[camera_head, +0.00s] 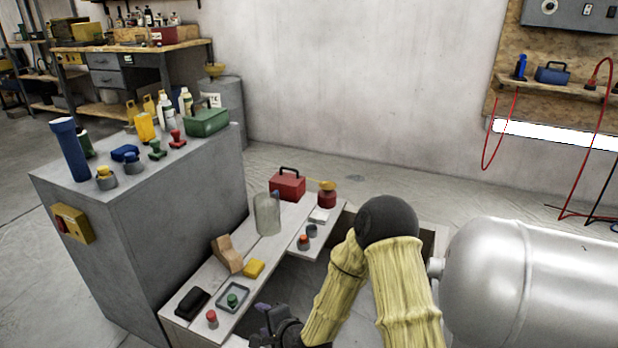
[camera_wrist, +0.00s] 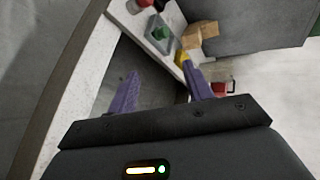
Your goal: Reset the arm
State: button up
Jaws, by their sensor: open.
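My gripper (camera_head: 264,322) is low in the head view, in front of the bench's near end and partly cut off by the frame edge. In the wrist view its two purple fingers (camera_wrist: 164,84) stand apart with nothing between them. My yellow-sleeved arm (camera_head: 385,280) is bent, with its dark elbow raised right of the bench. The low white bench (camera_head: 205,277) holds a grey tray with a green-knobbed piece (camera_head: 232,299), a red-knobbed piece (camera_head: 212,319), a black case (camera_head: 192,302), a yellow block (camera_head: 254,269) and a tan wooden piece (camera_head: 227,254).
A red toolbox (camera_head: 287,185), a clear cylinder (camera_head: 267,214) and a red jar (camera_head: 327,195) stand at the bench's far end. A tall grey cabinet (camera_head: 170,215) stands left, a silver tank (camera_head: 540,285) right. Open floor (camera_head: 400,175) lies behind.

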jog(key=s+d+r+n+g+h+p, duration=0.3)
jog(key=d+r+n+h+p, duration=0.35)
jog(key=d+r, duration=0.7)
jog(key=s+d+r+n+g+h+p, duration=0.25)
jog(key=s+d+r+n, duration=0.25)
jog(key=s+d+r, duration=0.7)
notch_tip(320, 180, up, 36)
jog(key=y+p, duration=0.1)
jog(key=p, duration=3.6)
jog(key=shift+s+d+r+g, duration=0.25)
jog(key=shift+d+g, duration=0.2)
